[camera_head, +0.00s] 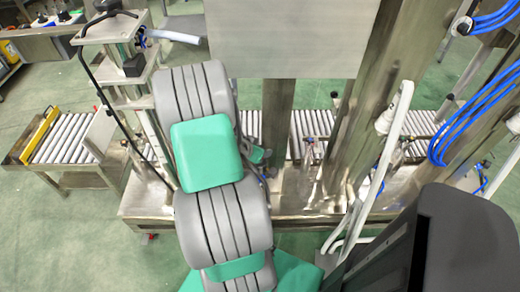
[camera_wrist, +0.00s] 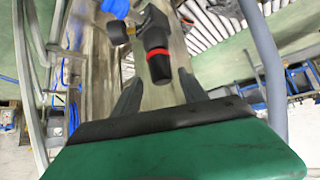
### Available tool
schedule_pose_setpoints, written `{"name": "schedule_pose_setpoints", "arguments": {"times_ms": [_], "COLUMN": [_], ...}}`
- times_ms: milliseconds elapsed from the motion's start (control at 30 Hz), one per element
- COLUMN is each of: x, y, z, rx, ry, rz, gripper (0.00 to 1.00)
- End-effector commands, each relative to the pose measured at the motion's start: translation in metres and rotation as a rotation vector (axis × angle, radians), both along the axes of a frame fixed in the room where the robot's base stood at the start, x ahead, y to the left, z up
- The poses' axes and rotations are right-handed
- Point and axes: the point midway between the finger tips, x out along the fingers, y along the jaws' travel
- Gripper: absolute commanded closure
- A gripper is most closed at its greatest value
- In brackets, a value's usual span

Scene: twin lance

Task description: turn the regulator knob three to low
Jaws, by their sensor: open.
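A black regulator knob (camera_wrist: 158,66) with a red ring shows in the upper middle of the wrist view, joined to a dark fitting. I cannot tell from any marking whether it is knob three, or read its setting. My gripper (camera_wrist: 160,76) is open, with one dark finger on each side below the knob. The knob's end lies at about the fingertips, in the gap between them; I see no contact. In the head view my arm covers the middle, and no regulator knob can be made out.
Blue hoses (camera_wrist: 115,8) run close by. A roller conveyor (camera_wrist: 205,25) lies beyond. In the head view, a steel panel (camera_head: 290,35) and a steel post (camera_head: 365,100) stand right of my arm.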

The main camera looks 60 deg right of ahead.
Motion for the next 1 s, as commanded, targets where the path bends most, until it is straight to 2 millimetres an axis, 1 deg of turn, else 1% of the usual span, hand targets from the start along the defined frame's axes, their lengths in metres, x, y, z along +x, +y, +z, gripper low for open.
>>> {"name": "schedule_pose_setpoints", "arguments": {"times_ms": [33, 133, 367, 600, 900, 967, 1000], "x": [-0.0006, 0.0005, 0.0004, -0.0027, -0.0027, -0.0027, -0.0026], "y": [-0.0056, -0.0115, -0.011, -0.0059, -0.0058, -0.0059, -0.006], "z": [-0.0062, -0.0116, -0.0109, -0.0065, -0.0058, -0.0056, -0.0055], "rx": [0.002, 0.005, 0.004, -0.003, -0.005, -0.005, -0.005], "ry": [0.002, 0.003, 0.002, -0.003, -0.004, -0.004, -0.004], "rz": [-0.002, -0.001, 0.001, 0.001, 0.001, 0.001, 0.001], "gripper": [0.5, 0.5, 0.5, 0.7, 0.95, 1.0, 1.0]}}
